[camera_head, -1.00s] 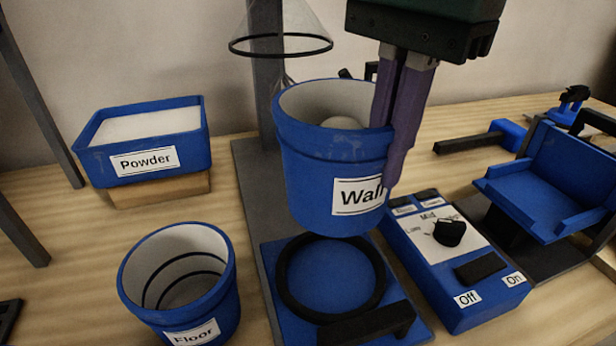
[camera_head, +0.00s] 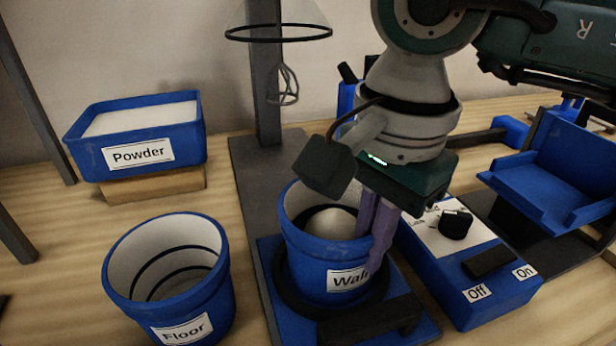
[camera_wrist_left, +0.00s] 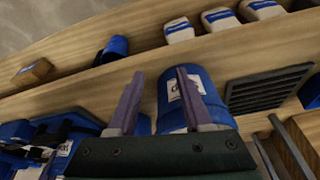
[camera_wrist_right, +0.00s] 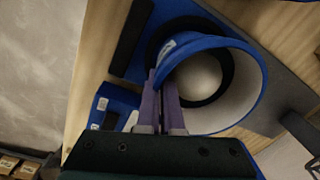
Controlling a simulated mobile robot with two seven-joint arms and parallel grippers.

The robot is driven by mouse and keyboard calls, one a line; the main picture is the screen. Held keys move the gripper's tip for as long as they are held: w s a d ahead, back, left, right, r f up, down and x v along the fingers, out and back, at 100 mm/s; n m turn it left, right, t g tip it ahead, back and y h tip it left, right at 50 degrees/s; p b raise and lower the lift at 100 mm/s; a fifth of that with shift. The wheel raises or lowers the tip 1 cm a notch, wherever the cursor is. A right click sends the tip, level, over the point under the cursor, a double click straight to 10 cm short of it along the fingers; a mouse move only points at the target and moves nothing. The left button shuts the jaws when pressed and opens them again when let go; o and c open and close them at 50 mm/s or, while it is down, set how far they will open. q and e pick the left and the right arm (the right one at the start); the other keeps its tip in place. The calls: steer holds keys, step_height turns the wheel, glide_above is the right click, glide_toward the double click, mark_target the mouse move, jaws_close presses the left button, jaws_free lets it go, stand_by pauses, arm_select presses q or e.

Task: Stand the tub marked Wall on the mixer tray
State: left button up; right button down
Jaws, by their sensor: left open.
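The tub marked Wall (camera_head: 318,262) is blue with a pale inside and a rounded pale mass in it. It stands about upright on the blue mixer tray (camera_head: 267,283), inside the black ring (camera_head: 284,292). Its lowest edge is partly hidden, so full contact is hard to tell. My right gripper (camera_head: 374,240) is shut on the tub's right wall, one finger inside and one outside. The right wrist view shows the tub's rim (camera_wrist_right: 250,62) between the fingers. My left gripper (camera_wrist_left: 159,76) is open and empty in the left wrist view, before a labelled blue container (camera_wrist_left: 204,100).
The tub marked Floor (camera_head: 165,275) stands left of the mixer. The Powder box (camera_head: 135,140) is behind it on a wooden block. The control box (camera_head: 470,270) with knob and Off/On switch is close right of the tray. The whisk (camera_head: 286,88) hangs above, behind the tub.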

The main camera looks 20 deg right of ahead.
steer(key=shift+w, duration=0.15)
steer(key=c, duration=1.5)
jaws_free()
steer(key=o, duration=0.4)
